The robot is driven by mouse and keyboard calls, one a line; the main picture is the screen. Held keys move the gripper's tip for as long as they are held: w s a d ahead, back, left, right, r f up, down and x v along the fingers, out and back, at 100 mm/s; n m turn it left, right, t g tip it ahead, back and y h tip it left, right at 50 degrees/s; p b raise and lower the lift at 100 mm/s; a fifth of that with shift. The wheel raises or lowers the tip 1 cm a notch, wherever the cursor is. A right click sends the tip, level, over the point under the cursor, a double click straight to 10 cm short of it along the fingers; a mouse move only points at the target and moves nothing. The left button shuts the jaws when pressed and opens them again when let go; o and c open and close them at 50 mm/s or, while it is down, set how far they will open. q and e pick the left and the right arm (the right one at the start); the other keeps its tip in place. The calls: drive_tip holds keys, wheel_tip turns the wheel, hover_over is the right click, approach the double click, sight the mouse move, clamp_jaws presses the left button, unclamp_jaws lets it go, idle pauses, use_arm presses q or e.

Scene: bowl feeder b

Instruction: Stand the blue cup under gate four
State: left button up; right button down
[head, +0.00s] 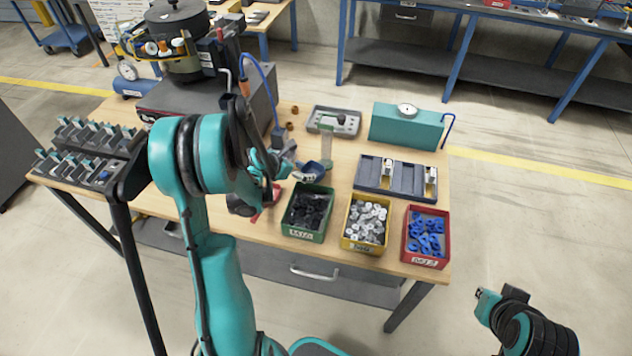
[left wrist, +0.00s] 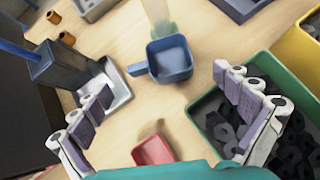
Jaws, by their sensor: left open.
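The blue cup (head: 316,168) stands on the wooden table near its middle. In the left wrist view the blue cup (left wrist: 172,58) is square, open at the top and upright, with its handle to the left. My left gripper (head: 286,168) is open and empty. In the left wrist view its fingers (left wrist: 165,85) are spread wide, with the cup beyond and between them, apart from both. My right gripper (head: 484,296) is low at the right, off the table, and its jaws are unclear. The bowl feeder (head: 178,45) stands at the back left. I cannot make out which gate is four.
Green (head: 307,212), yellow (head: 346,244) and red (head: 408,258) bins of parts line the front edge. A red cup (left wrist: 153,150) is close by my left gripper. A grey post on a tray (left wrist: 115,95) stands left of the cup. A teal box (head: 400,128) is behind.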

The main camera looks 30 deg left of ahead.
sight(314, 166)
use_arm(q)
drive_tip(key=shift+a+f+n, duration=0.25)
drive_tip(key=shift+f+n, duration=0.15)
drive_tip(key=shift+f, duration=0.1)
drive_tip(key=shift+w+f, duration=0.15)
drive_tip(key=shift+f, duration=0.1)
drive_tip(key=shift+b+x, duration=0.4)
drive_tip(key=shift+x, duration=0.6)
drive_tip(key=x, duration=0.2)
drive_tip(key=b+x, duration=0.2)
drive_tip(key=x, duration=0.1)
drive_tip(key=shift+w+r, duration=0.1)
drive_tip(key=shift+w, duration=0.5)
drive_tip(key=shift+r, duration=0.1)
drive_tip(key=c, duration=1.1)
drive_tip(key=shift+o, duration=0.2)
drive_tip(key=shift+r, duration=0.1)
